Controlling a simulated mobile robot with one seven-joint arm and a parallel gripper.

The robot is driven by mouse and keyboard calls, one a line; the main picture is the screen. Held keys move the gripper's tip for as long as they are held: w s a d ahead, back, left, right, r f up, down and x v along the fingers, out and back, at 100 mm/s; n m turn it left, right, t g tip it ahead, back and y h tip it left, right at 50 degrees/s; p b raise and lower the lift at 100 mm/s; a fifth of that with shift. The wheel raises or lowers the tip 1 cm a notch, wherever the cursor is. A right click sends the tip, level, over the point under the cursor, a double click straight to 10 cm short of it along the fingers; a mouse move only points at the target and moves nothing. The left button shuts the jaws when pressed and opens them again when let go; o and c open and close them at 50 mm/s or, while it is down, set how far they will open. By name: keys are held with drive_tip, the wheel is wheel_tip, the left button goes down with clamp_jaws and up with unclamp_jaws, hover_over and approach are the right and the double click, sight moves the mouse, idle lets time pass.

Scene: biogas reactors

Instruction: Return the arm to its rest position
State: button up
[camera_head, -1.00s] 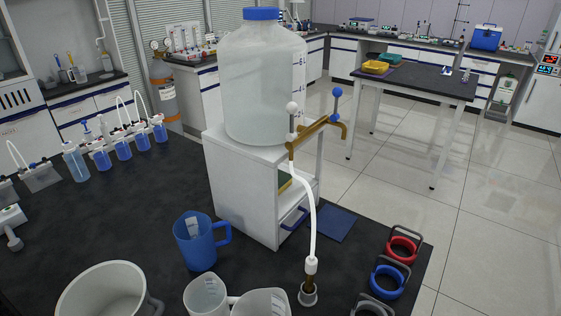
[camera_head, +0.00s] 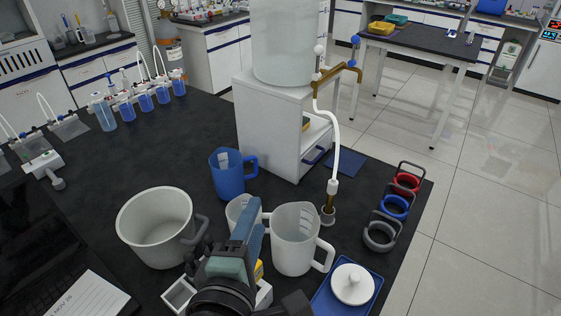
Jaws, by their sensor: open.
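My arm reaches in from the bottom edge, with its dark joint and teal and blue parts in front of the bench items. My gripper (camera_head: 238,248) is at the bottom middle, seen from behind and above. It is open, and I see nothing held in it.
On the dark bench (camera_head: 140,150) stand a blue jug (camera_head: 229,178), a clear jug (camera_head: 294,245), a blue tray (camera_head: 372,298) with a white lidded dish, and ring holders (camera_head: 395,205). A white stand (camera_head: 262,130) bears a big bottle (camera_head: 283,50). A paper sheet (camera_head: 85,298) lies front left.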

wheel_tip(320, 180, up, 14)
drive_tip(key=w+m+t, duration=0.3)
drive_tip(key=m+t, duration=0.1)
drive_tip(key=m, duration=0.2)
drive_tip(key=s+d+r+m+t, duration=0.1)
drive_tip(key=s+r+m+t, duration=0.1)
drive_tip(key=r, duration=0.6)
drive_tip(key=s+d+r+m+t+y, duration=0.1)
drive_tip(key=s+r+m+t, duration=0.2)
drive_tip(key=r, duration=0.5)
drive_tip(key=s+d+r+m+t+y, duration=0.1)
drive_tip(key=s+r+m+t, duration=0.2)
drive_tip(key=r+m, duration=0.3)
wheel_tip(320, 180, up, 3)
drive_tip(key=shift+s+d+m, duration=0.3)
drive_tip(key=shift+s+d, duration=0.1)
drive_tip(key=shift+s, duration=0.05)
drive_tip(key=shift+a, duration=0.1)
